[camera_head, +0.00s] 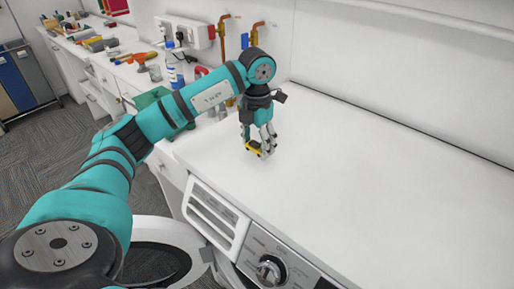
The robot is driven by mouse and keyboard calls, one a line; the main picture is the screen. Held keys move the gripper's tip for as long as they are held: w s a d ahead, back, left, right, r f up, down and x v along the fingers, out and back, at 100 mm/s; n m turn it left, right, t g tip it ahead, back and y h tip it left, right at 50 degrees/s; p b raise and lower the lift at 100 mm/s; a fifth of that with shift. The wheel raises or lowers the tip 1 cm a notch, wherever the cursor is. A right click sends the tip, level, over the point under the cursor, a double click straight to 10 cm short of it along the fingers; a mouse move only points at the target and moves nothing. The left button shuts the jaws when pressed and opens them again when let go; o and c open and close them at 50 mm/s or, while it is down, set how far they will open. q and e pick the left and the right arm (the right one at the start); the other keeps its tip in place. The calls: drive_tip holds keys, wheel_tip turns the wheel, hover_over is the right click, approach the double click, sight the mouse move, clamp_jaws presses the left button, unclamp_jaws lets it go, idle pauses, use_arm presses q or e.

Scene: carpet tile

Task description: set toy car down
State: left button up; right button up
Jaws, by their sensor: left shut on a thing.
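My left gripper (262,151) points down over the white worktop (330,160), near its left end. It is shut on the toy car (252,145), a small yellow and dark thing between the fingertips. The fingers hide much of the car. The car is at or very close to the worktop surface; I cannot tell whether it touches. My right gripper is not in view.
Below the worktop is a washing machine (285,262) with its round door (165,262) open. A blue-and-white bottle (174,68), a green box and tools stand on the counter at the left. The worktop to the right is clear.

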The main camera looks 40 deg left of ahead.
sight(257, 153)
use_arm(q)
wheel_tip(257, 153, down, 3)
drive_tip(key=shift+f+p, duration=0.1)
drive_tip(key=shift+p, duration=0.65)
drive_tip(key=shift+f, duration=0.2)
drive_tip(key=shift+f, duration=0.2)
drive_tip(key=o, duration=1)
drive_tip(key=shift+r, duration=0.2)
